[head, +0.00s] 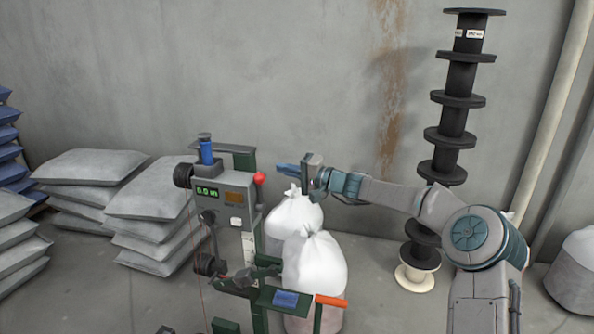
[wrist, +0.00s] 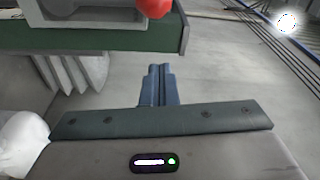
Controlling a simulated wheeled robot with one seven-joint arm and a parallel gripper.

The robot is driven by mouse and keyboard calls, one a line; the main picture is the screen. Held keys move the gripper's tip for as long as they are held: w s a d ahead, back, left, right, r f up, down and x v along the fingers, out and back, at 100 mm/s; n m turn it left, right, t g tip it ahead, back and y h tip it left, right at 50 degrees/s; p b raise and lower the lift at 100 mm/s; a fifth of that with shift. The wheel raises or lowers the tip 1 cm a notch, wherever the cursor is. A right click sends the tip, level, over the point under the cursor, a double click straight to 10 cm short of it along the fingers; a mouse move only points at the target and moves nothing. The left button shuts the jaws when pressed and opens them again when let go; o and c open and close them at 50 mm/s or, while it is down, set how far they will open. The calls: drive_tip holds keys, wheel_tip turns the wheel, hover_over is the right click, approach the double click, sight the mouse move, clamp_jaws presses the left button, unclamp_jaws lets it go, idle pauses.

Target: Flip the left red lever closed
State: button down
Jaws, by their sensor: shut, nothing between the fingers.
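A grey and green spooling machine (head: 236,200) stands left of centre in the head view. A red ball-ended lever (head: 259,179) sticks up at its right side. A red ball also shows at the top edge of the wrist view (wrist: 155,7), cut off by the frame. A second, orange-red handle (head: 331,300) sits lower, at the front right of the machine. My gripper (head: 279,168) is just right of the red ball with its blue fingers pointing left. In the wrist view the fingers (wrist: 158,72) are together and empty, apart from the ball.
White sacks (head: 315,262) stand below my gripper, right of the machine. A green plate (wrist: 120,38) of the machine lies ahead of the fingers. Grey bags (head: 150,205) are stacked at left. A tall column of black spools (head: 455,115) stands at the right.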

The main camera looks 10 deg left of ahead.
sight(260, 193)
drive_tip(key=p+x, duration=0.1)
drive_tip(key=x, duration=0.3)
drive_tip(key=shift+w+a+r, duration=0.15)
drive_tip(key=shift+a, duration=0.25)
drive_tip(key=s, duration=0.2)
drive_tip(key=s+f, duration=0.1)
drive_tip(key=s, duration=0.1)
drive_tip(key=shift+d, duration=0.25)
drive_tip(key=shift+d, duration=0.1)
drive_tip(key=shift+d+b, duration=0.1)
drive_tip(key=shift+b, duration=0.6)
